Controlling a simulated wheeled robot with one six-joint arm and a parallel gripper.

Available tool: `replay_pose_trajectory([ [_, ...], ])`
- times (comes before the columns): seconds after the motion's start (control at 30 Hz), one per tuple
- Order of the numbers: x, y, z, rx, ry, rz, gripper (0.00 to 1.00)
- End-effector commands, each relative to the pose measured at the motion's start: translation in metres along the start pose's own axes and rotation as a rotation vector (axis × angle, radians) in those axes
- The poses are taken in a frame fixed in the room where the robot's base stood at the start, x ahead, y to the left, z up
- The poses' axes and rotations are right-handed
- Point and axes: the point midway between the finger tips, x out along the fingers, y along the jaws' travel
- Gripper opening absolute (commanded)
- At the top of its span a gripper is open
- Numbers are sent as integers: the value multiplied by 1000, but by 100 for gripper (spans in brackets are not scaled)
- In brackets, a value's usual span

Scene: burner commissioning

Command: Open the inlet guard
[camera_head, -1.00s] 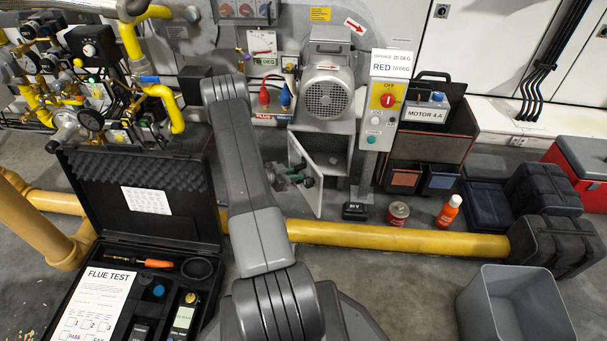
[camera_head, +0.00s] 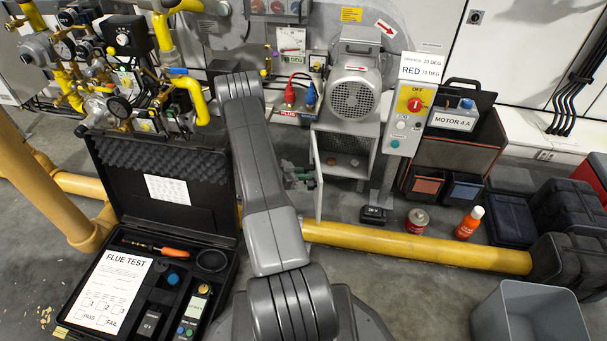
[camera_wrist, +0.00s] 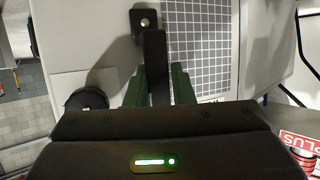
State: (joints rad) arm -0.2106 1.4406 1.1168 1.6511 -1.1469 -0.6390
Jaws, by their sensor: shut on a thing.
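The inlet guard (camera_head: 318,180) is a light grey hinged door on the grey housing below the motor. In the head view it stands open, swung outward and seen almost edge-on. In the wrist view its grey face (camera_wrist: 85,35) has a white-lined grid panel (camera_wrist: 203,45). A dark bar handle (camera_wrist: 156,55) stands out from that face. My gripper (camera_head: 302,180) is at the left side of the door. In the wrist view the green fingers of my gripper (camera_wrist: 158,88) are shut on the handle, one on each side. Part of the door's face is hidden by my gripper.
The open housing (camera_head: 345,163) holds small round items. A yellow pipe (camera_head: 420,246) runs along the floor in front. The open flue test case (camera_head: 225,243) lies at left.

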Motion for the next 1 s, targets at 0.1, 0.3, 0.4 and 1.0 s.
replay_pose_trajectory([
  [0.1, 0, -3, -2, 2, 2, -6, 33],
  [0.3, 0, -2, -1, 1, 1, -3, 42],
  [0.4, 0, -1, -1, 1, 1, -3, 42],
  [1.0, -35, -2, -85, 3, 2, -5, 42],
])
